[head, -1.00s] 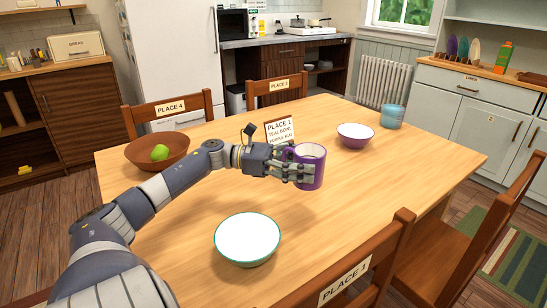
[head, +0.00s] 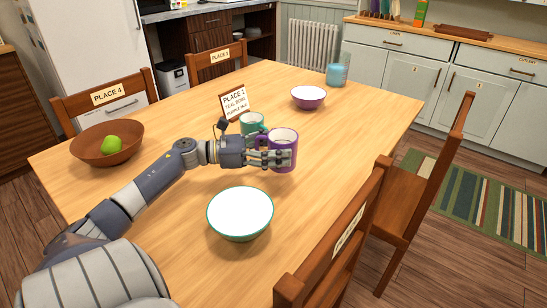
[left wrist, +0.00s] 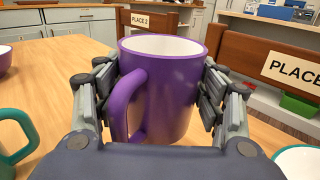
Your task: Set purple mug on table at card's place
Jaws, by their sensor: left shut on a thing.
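My left gripper (head: 281,158) is shut on the purple mug (head: 283,139), which is upright with its handle toward the wrist. The left wrist view shows the mug (left wrist: 172,85) between both fingers. I cannot tell whether its base touches the table (head: 335,185). The card (head: 235,102) stands farther back, reading "PLACE 1, TEAL BOWL, PURPLE MUG". The white bowl with a teal rim (head: 240,213) sits nearer me, left of the mug and apart from it. My right gripper is not in view.
A teal mug (head: 252,122) stands close behind my gripper. A purple bowl (head: 308,97) and a blue mug (head: 337,76) stand farther back. A brown bowl with a green fruit (head: 107,143) is at left. Chairs surround the table; its right part is clear.

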